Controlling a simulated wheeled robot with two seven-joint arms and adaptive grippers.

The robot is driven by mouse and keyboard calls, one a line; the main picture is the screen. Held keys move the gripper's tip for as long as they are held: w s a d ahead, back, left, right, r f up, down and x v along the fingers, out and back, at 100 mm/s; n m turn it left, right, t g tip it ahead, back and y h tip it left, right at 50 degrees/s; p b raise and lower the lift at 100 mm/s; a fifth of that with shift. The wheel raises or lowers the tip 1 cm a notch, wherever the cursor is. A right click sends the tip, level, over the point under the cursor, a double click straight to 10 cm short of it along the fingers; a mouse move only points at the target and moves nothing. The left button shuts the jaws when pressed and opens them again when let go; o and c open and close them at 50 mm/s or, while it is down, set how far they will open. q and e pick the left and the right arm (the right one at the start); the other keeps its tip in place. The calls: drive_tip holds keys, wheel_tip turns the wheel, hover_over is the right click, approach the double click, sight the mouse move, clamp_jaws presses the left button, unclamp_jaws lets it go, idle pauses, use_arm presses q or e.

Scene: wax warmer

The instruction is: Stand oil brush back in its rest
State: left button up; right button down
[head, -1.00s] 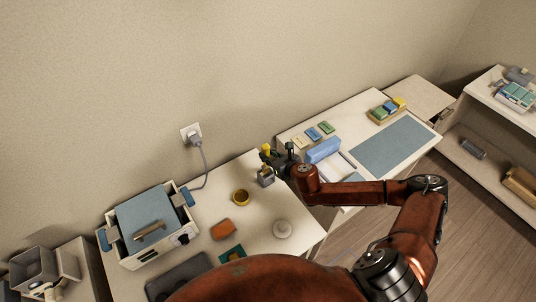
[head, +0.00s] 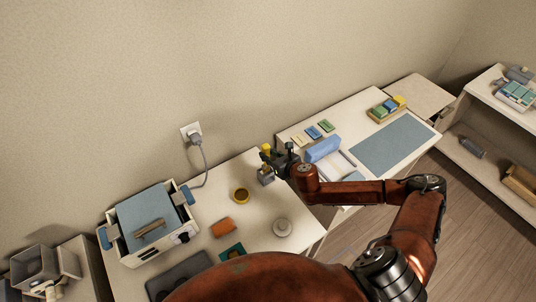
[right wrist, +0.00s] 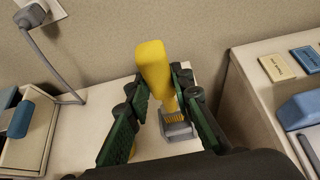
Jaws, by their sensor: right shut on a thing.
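The oil brush has a yellow handle (right wrist: 153,66) and points bristles-down in the right wrist view; its top also shows in the head view (head: 266,148). My right gripper (head: 275,160) is shut on the handle, with its dark green finger pads on either side in the right wrist view (right wrist: 163,83). The grey rest (right wrist: 182,130) stands on the table right under the brush; it also shows in the head view (head: 266,180). The bristles are at the rest's opening; I cannot tell whether they touch its bottom. My left gripper is out of view.
A yellow round dish (head: 240,195), an orange block (head: 222,228) and a pale round object (head: 282,228) are on the same table. The blue-lidded warmer (head: 147,218) is at left, its cord running to the wall socket. A second table (head: 330,122) adjoins at right.

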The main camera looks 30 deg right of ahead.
drive_tip(key=shift+r+p, duration=0.1)
drive_tip(key=shift+p, duration=0.2)
drive_tip(key=shift+f+b, duration=0.3)
drive_tip(key=shift+f, duration=0.5)
idle(0.5)
drive_tip(key=shift+p, duration=0.35)
drive_tip(key=shift+f+b, duration=0.8)
drive_tip(key=shift+f, duration=0.95)
idle(0.4)
